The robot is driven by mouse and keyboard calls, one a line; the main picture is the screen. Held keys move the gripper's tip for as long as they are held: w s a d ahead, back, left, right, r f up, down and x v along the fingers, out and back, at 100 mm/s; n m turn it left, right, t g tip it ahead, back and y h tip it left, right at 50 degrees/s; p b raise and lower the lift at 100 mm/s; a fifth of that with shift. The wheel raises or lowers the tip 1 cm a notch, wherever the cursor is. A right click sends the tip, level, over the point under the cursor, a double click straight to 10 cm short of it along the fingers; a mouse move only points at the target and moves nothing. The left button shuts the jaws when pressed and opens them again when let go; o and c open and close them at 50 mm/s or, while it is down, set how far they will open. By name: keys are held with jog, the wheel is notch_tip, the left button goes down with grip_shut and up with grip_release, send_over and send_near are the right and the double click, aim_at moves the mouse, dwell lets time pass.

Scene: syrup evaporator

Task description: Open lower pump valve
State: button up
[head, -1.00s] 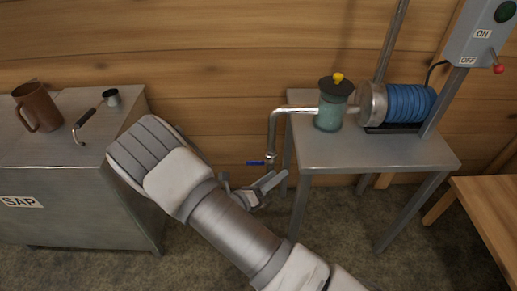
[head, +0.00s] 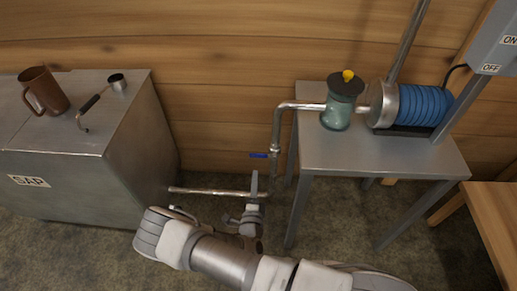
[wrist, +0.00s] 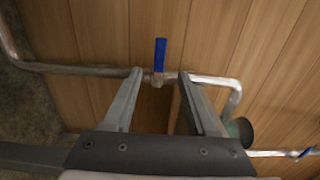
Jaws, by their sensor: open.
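The lower pump valve shows in the head view as a small blue handle (head: 260,155) on the vertical pipe left of the pump table. In the wrist view its blue handle (wrist: 160,54) stands crosswise to the pipe, with the valve body between my fingertips. My gripper (wrist: 160,75) is open and empty there, one finger on each side of the valve. How far the tips are from the pipe is hard to tell. In the head view my gripper (head: 250,200) appears just below the handle, partly hidden by my wrist.
A metal pipe (head: 205,191) runs from the sap tank (head: 90,175) toward the vertical pipe. The metal table (head: 350,155) carries the green pump jar (head: 338,112) and blue motor (head: 424,105). A second blue handle (wrist: 304,153) shows at the wrist view's right edge. A wooden bench (head: 490,215) stands at right.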

aim_at(257, 155)
jog(key=w+b, duration=0.1)
jog(key=w, duration=0.4)
jog(key=w+b, duration=0.1)
jog(key=w, duration=0.4)
jog(key=w+b, duration=0.1)
jog(key=w, duration=0.4)
jog(key=shift+d, duration=0.3)
grip_shut()
jog(key=shift+s, duration=0.1)
dwell(0.4)
